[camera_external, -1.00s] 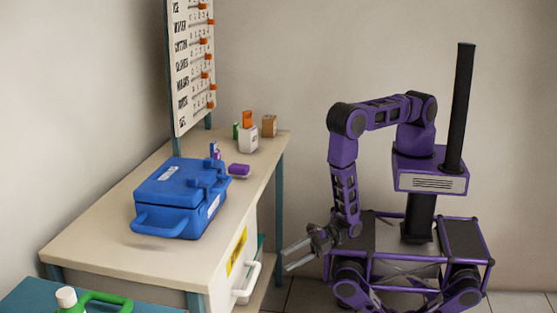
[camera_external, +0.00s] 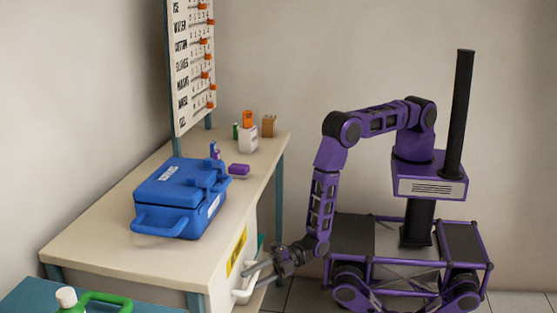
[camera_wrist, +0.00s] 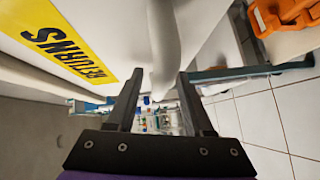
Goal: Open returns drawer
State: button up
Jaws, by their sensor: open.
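The returns drawer's white front (camera_external: 218,290) is under the tabletop, with a yellow label (camera_external: 237,250). In the wrist view the label (camera_wrist: 68,42) reads RETURNS on the white front (camera_wrist: 110,18). The drawer's white bar handle shows in the wrist view (camera_wrist: 164,45), lined up with the gap between the fingers. My gripper (camera_external: 247,279) is open at the handle, with its fingers pointing left along the drawer front. The fingers also show in the wrist view (camera_wrist: 160,75). Part of the handle is hidden by the fingers in the external view; contact cannot be told.
A blue case (camera_external: 182,197) stands on the beige table (camera_external: 110,245). A purple block (camera_external: 239,169), a white bottle (camera_external: 248,138) and a brown container (camera_external: 269,126) stand farther back. A teal surface with a green handle (camera_external: 105,298) is at front left.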

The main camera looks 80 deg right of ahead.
jog(key=shift+c, duration=0.2)
grip_shut()
dwell(1.1)
